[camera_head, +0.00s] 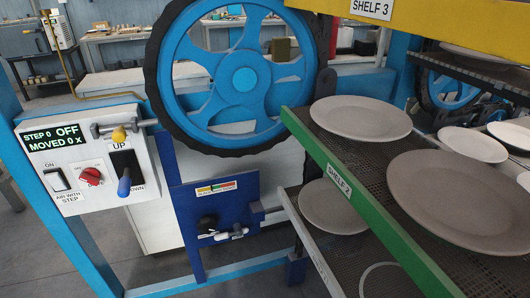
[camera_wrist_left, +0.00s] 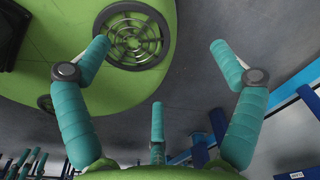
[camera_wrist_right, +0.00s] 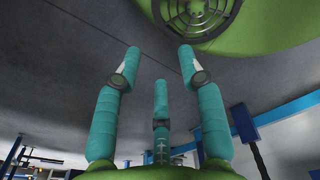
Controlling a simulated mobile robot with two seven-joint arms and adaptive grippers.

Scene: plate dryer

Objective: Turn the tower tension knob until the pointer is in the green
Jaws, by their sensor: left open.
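In the head view a dark knob (camera_head: 208,222) sits on the blue panel (camera_head: 187,202) below the large wheel. Above the knob is a small white gauge (camera_head: 216,187) with coloured bands, a green one among them. The pointer is too small to make out against the bands. Neither gripper shows in the head view, so both are away from the knob in that picture. My left gripper (camera_wrist_left: 160,47) has its teal fingers spread with nothing between them. My right gripper (camera_wrist_right: 160,52) also has its fingers apart and empty.
A white control box (camera_head: 85,160) with switches, a blue-tipped lever and a red knob is left of the panel. A large blue wheel (camera_head: 245,80) stands above. Shelves with grey plates (camera_head: 360,118) and a green edge (camera_head: 375,215) crowd the right. A pale-handled fitting (camera_head: 232,233) sits beside the dark knob.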

